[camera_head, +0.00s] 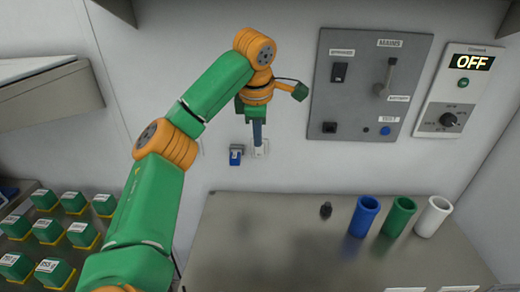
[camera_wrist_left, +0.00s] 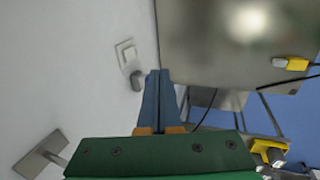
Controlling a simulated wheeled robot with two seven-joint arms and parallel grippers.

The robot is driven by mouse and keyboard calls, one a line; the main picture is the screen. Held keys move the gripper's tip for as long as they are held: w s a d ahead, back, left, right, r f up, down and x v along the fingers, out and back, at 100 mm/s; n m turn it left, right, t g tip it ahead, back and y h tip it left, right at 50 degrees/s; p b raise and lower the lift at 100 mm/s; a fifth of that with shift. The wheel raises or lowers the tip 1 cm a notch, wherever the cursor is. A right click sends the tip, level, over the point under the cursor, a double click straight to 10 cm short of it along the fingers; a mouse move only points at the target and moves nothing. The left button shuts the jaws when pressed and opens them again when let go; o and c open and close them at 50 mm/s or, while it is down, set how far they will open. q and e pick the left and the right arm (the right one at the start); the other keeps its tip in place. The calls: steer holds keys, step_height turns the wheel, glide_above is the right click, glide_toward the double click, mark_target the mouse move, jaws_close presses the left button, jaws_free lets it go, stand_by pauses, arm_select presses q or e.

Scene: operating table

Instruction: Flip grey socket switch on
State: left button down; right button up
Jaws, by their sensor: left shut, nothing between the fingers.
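A small pale grey-white wall socket (camera_head: 261,150) is on the wall just above the table's back edge, partly hidden behind my fingers. In the left wrist view a pale socket plate (camera_wrist_left: 125,53) with a grey rounded part (camera_wrist_left: 137,80) shows on the wall, left of the fingertips. The switch position is too small to tell. My left gripper (camera_head: 258,146) points down in front of the socket, with blue fingers shut and empty. In the left wrist view its fingertips (camera_wrist_left: 159,72) are close to the grey part; contact cannot be told. My right gripper is not in view.
A blue socket (camera_head: 236,155) is left of the fingers. A grey mains panel (camera_head: 355,105) and an OFF display box (camera_head: 460,92) are on the wall at right. Blue (camera_head: 364,216), green (camera_head: 399,217) and white (camera_head: 433,217) cups stand on the metal table (camera_head: 290,260).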

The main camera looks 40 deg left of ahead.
mark_target(259, 151)
arm_select(q)
steer(key=w+a+f+b, duration=0.2)
steer(key=w+a+f, duration=0.3)
steer(key=f, duration=0.5)
steer(key=shift+w, duration=0.4)
steer(key=shift+f, duration=0.15)
